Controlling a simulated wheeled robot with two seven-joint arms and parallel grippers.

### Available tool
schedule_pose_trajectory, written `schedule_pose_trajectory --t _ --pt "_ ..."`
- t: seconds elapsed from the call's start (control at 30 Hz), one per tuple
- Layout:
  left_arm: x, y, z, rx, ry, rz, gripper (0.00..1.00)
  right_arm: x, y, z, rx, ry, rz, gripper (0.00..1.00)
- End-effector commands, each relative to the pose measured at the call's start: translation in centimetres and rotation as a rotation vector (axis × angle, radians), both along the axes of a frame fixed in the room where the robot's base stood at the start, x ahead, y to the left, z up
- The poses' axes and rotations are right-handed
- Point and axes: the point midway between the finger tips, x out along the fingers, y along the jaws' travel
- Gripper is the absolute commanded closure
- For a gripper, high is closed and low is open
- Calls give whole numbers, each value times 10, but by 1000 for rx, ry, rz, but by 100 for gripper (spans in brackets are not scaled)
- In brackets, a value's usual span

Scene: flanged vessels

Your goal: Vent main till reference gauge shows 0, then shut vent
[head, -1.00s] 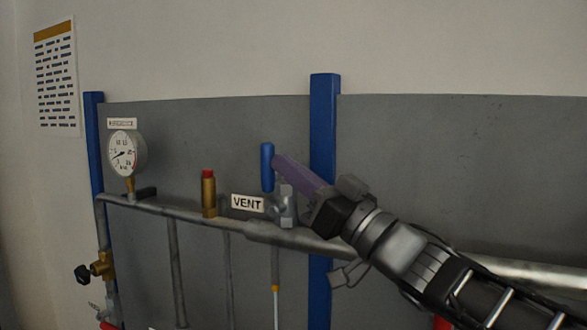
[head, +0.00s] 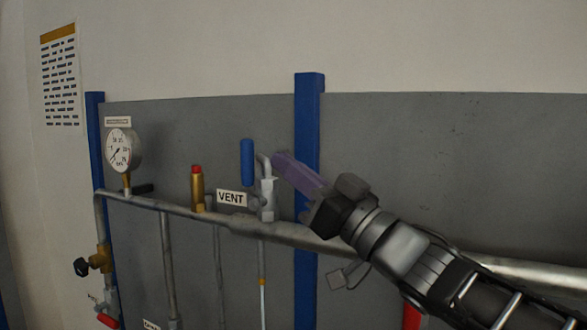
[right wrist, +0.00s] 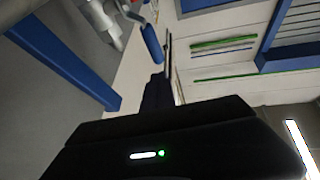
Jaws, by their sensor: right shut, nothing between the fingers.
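The vent valve's blue handle (head: 247,162) stands upright above the pipe, beside the white VENT label (head: 231,198). The metal valve body (head: 267,199) is just right of the label. The round white gauge (head: 121,150) stands at the left under a small label plate; its needle points to the lower left, but the reading is too small to be sure of. My right gripper (head: 279,163) is shut and empty, its tip a little right of the handle with a gap between. In the right wrist view the blue handle (right wrist: 152,43) is near the fingers. My left gripper is not in view.
A brass fitting with a red top (head: 198,188) stands on the horizontal pipe (head: 165,205), left of the label. A blue post (head: 307,130) rises behind my right gripper. A brass valve with a black knob (head: 100,260) is at the lower left.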

Motion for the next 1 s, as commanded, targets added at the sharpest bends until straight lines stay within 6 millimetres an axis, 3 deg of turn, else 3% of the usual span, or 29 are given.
schedule_pose_trajectory --t 0.5,1.0 --pt "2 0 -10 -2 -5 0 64 -58 -64 1 1 -4 -7 100" --pt "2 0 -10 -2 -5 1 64 -65 -72 1 1 -1 -6 100"
